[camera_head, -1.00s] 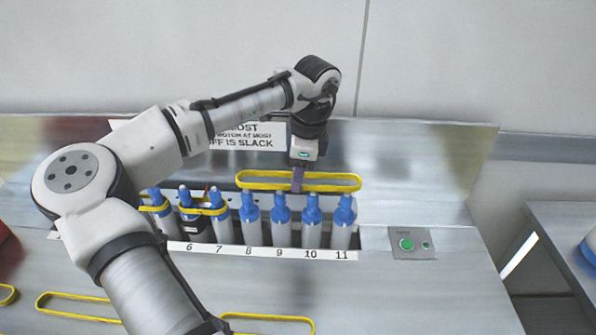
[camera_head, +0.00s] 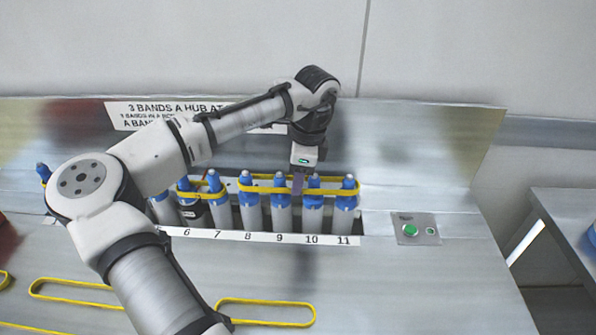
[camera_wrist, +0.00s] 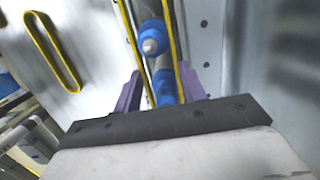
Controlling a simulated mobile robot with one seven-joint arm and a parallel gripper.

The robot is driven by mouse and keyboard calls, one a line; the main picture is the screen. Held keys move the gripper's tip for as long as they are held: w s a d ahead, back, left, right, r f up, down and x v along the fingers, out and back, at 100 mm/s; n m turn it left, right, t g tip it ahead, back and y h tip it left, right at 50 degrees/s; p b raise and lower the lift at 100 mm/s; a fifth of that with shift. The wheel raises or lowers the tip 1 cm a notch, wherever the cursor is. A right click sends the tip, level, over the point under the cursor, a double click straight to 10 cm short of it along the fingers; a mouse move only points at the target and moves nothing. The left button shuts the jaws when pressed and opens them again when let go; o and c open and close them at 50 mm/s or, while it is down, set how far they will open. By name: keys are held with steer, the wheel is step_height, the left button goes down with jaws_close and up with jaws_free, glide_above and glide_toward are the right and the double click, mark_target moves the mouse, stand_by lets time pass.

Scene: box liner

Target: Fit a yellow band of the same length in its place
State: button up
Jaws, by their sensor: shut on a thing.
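My gripper (camera_head: 298,184) is shut on a long yellow band (camera_head: 262,191) at the row of blue-topped hubs. The band lies level around the blue tops from hub 8 (camera_head: 247,188) to hub 11 (camera_head: 346,192); its front side passes in front of them. In the wrist view, purple fingers (camera_wrist: 160,92) stand either side of the band's two long sides (camera_wrist: 132,40), with blue tops (camera_wrist: 151,42) between those sides. Whether the band is seated in a groove cannot be told.
Spare yellow bands lie on the bench, one at left (camera_head: 75,298) and one at front centre (camera_head: 265,312). A panel with a green button (camera_head: 410,230) is right of the row. A sign (camera_head: 160,112) is on the back wall, partly covered by my arm.

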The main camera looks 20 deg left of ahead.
steer(key=shift+d+f, duration=0.1)
steer(key=o, duration=1)
steer(key=shift+o, duration=0.2)
